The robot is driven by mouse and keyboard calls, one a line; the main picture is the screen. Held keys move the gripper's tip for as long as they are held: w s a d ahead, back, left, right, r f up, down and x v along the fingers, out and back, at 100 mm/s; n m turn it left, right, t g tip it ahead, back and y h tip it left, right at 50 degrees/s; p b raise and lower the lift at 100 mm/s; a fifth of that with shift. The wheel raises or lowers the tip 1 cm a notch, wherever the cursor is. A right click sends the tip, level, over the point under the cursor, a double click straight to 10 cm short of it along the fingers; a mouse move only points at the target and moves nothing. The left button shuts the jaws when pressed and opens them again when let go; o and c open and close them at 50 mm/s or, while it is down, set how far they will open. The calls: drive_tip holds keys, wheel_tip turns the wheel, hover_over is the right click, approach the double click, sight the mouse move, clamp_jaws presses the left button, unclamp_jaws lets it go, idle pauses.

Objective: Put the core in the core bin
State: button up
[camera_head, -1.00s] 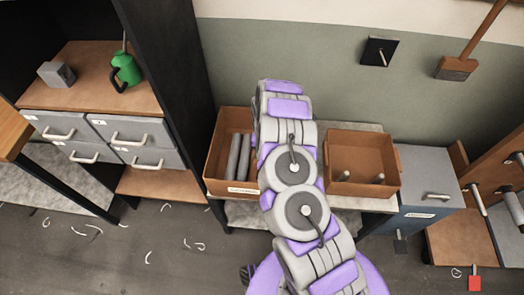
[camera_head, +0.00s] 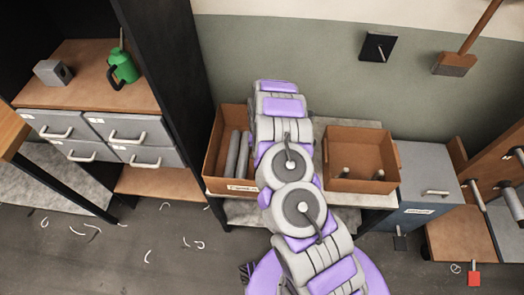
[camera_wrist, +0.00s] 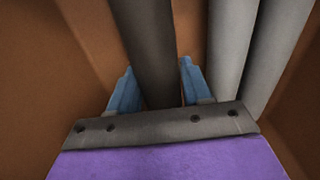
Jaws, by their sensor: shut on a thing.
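My gripper (camera_wrist: 155,88) has blue fingers on both sides of a dark grey core (camera_wrist: 147,35) and is shut on it. The brown walls of the core bin (camera_wrist: 85,40) surround it in the wrist view. Two lighter grey cores (camera_wrist: 232,45) lie side by side just right of the held one. In the head view the brown bin (camera_head: 214,160) stands on a shelf left of my arm, with grey cores (camera_head: 233,153) inside and a label on its front. My arm hides its right part and my gripper there. Whether the held core touches the bin floor is unclear.
A second brown bin (camera_head: 358,135) with two short pegs stands right of my arm. Right of it is a grey-blue chest (camera_head: 420,180). A tall black cabinet side (camera_head: 170,90) rises close to the left of the core bin. Scraps litter the floor.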

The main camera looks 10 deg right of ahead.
drive_tip(key=shift+a+f, duration=0.3)
drive_tip(key=shift+a, duration=0.05)
drive_tip(key=shift+d+f+b, duration=0.3)
drive_tip(key=shift+d+f, duration=0.1)
drive_tip(key=shift+a, duration=0.15)
drive_tip(key=o, duration=0.9)
drive_tip(key=shift+a, duration=0.15)
drive_tip(key=o, duration=0.3)
drive_tip(key=shift+o, duration=0.2)
drive_tip(key=shift+d, duration=0.2)
wheel_tip(320, 180, up, 17)
drive_tip(key=p, duration=0.4)
drive_tip(key=shift+s+a+r, duration=0.15)
drive_tip(key=shift+s+r, duration=0.05)
